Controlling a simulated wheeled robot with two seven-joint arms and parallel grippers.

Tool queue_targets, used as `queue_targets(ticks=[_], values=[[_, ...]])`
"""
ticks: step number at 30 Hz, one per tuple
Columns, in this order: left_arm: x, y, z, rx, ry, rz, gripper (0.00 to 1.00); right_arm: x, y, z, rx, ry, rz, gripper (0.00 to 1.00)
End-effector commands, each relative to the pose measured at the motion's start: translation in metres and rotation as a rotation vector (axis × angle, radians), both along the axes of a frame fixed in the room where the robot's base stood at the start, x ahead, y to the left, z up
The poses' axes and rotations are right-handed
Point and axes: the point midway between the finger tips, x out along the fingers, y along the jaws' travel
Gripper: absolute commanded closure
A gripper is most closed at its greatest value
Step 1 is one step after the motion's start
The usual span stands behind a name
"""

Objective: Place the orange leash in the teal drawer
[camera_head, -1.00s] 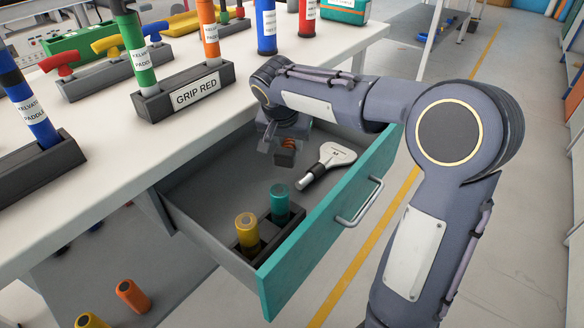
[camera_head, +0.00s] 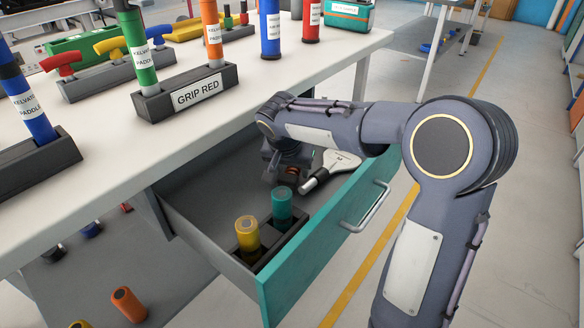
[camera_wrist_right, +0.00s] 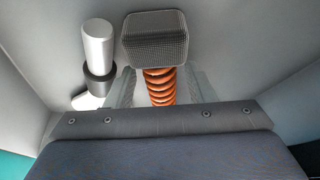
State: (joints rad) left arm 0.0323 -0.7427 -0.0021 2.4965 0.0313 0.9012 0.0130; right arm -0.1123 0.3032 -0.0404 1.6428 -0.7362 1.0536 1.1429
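The teal drawer (camera_head: 330,235) stands open under the white table, its teal front facing right. My right gripper (camera_head: 286,176) is low inside its grey interior, partly hidden by my wrist. In the right wrist view, the orange leash (camera_wrist_right: 160,86) shows as an orange coil with a grey textured cuff (camera_wrist_right: 155,38), between my two fingers. The fingers reach the sides of the cuff and appear shut on it, with gaps beside the coil. In the head view, only a small dark reddish part shows at the gripper. My left gripper is not in view.
A white and silver tool with a black ring (camera_head: 330,168) lies in the drawer beside my gripper. A yellow cylinder (camera_head: 247,234) and a teal cylinder (camera_head: 282,204) stand in a dark holder near the front corner.

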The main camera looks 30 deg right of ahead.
Motion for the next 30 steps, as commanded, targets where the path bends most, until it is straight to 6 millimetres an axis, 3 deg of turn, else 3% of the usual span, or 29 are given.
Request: queue_targets(ticks=[12, 24, 30], values=[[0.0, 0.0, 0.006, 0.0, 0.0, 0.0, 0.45, -0.001, 0.001, 0.009, 0.001, -0.002, 0.001, 0.46], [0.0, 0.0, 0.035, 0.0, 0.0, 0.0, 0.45, -0.022, 0.023, 0.084, 0.0, -0.003, 0.002, 0.46], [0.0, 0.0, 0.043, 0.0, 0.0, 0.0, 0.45, -0.029, 0.031, 0.108, 0.001, -0.003, 0.001, 0.46]])
